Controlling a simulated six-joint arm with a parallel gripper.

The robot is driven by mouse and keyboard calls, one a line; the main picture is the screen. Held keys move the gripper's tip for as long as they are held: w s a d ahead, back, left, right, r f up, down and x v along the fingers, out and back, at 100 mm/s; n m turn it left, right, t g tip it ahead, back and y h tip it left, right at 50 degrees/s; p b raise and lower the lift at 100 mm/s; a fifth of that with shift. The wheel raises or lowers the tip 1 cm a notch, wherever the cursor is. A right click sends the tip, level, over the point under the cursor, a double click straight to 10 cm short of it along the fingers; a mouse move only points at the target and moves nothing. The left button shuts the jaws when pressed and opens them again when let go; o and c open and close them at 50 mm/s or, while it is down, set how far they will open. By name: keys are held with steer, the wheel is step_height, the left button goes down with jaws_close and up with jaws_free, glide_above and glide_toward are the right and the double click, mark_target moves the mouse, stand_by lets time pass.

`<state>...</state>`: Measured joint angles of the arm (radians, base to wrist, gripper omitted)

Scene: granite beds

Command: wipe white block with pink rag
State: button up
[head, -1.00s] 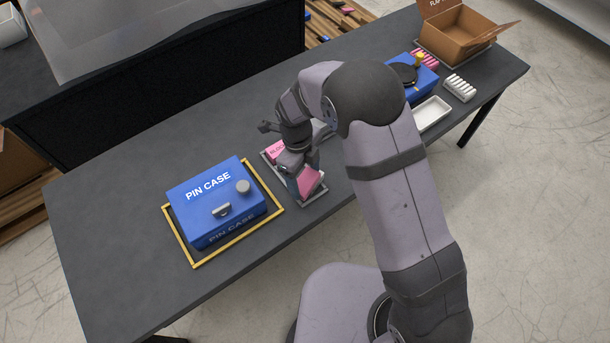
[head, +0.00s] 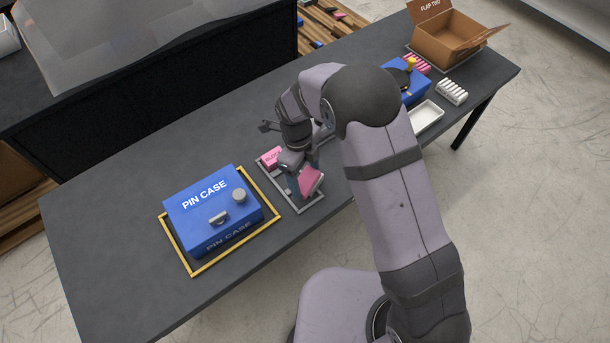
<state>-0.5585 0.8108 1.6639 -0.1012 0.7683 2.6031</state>
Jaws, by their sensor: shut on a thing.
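A pink rag (head: 312,181) hangs from my gripper (head: 303,171), which is shut on it. The rag is over the right side of a grey-rimmed tray (head: 307,209) at the middle of the table. I cannot tell whether it touches what is below. A pink block (head: 272,157) with lettering sits at the tray's far left end. My wrist and arm cover part of the tray.
A blue pin case (head: 214,207) stands in a yellow frame (head: 193,271) left of the tray. To the right are a white tray (head: 428,117), a white ribbed item (head: 452,92), a blue box (head: 410,84) and an open cardboard box (head: 450,37). The table's left end is bare.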

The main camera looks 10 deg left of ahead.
mark_target(313, 170)
steer(key=shift+r+p, duration=1.3)
steer(key=shift+r, duration=0.65)
steer(key=shift+f, duration=0.15)
steer(key=shift+w+d+f+b, duration=0.15)
steer(key=shift+w+f+b, duration=0.1)
steer(key=shift+f+b, duration=0.25)
steer(key=shift+w+d+f+b, duration=0.1)
steer(key=shift+w+f+b, duration=0.2)
steer(key=shift+f, duration=0.35)
steer(key=shift+w+d+f+b, duration=0.15)
steer(key=shift+f+b, duration=0.3)
steer(key=shift+f, duration=0.1)
steer(key=shift+f+b, duration=0.35)
steer(key=shift+f, duration=0.25)
steer(key=shift+w, duration=0.1)
steer(key=shift+w+d, duration=0.25)
steer(key=shift+w, duration=0.25)
steer(key=shift+w+d, duration=0.25)
steer(key=shift+w, duration=0.2)
steer(key=shift+s+a, duration=0.1)
